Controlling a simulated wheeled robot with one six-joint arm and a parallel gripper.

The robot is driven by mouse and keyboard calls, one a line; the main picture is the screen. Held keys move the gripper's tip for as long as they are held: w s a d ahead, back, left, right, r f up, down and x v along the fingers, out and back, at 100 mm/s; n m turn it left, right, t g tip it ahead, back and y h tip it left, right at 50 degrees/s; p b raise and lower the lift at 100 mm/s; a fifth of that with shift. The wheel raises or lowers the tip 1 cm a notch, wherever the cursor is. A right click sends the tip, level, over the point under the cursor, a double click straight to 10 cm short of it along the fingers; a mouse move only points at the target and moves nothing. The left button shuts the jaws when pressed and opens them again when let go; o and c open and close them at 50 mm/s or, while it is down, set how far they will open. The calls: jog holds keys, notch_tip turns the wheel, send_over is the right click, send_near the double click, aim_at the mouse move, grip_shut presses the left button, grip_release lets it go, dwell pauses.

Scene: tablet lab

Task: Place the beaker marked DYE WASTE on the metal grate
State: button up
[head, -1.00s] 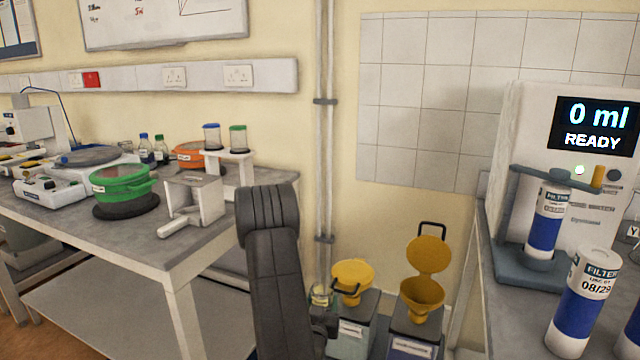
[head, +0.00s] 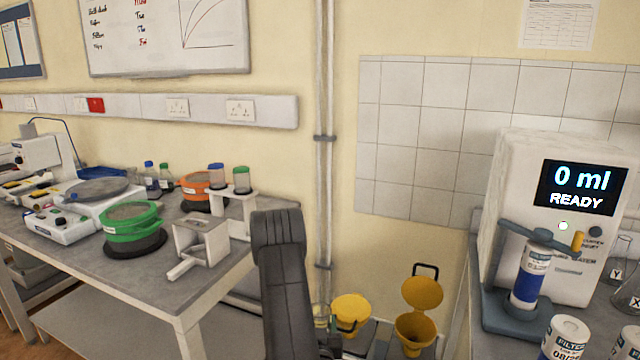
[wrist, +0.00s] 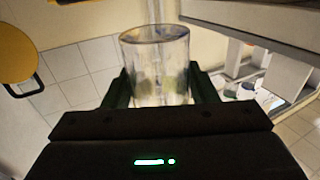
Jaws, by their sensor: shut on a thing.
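My gripper (wrist: 161,88) is shut on a clear glass beaker (wrist: 156,62), with a dark finger on either side of it. The beaker looks upright, and no marking on it can be read. In the head view the beaker (head: 321,312) shows faintly at the bottom, beside my arm and left of the yellow funnels. My gripper is mostly hidden there at the bottom edge. I cannot make out a metal grate in either view.
Two yellow funnels (head: 349,313) (head: 415,331) stand low between the benches; one has a raised lid (head: 422,293). The left bench (head: 130,280) holds green and orange pots and a white stand. A dispenser (head: 546,215) reading "0 ml READY" and filter cartridges occupy the right bench.

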jog(key=s+f, duration=0.4)
jog(key=f, duration=0.2)
jog(key=shift+s, duration=0.4)
jog(key=shift+s, duration=0.1)
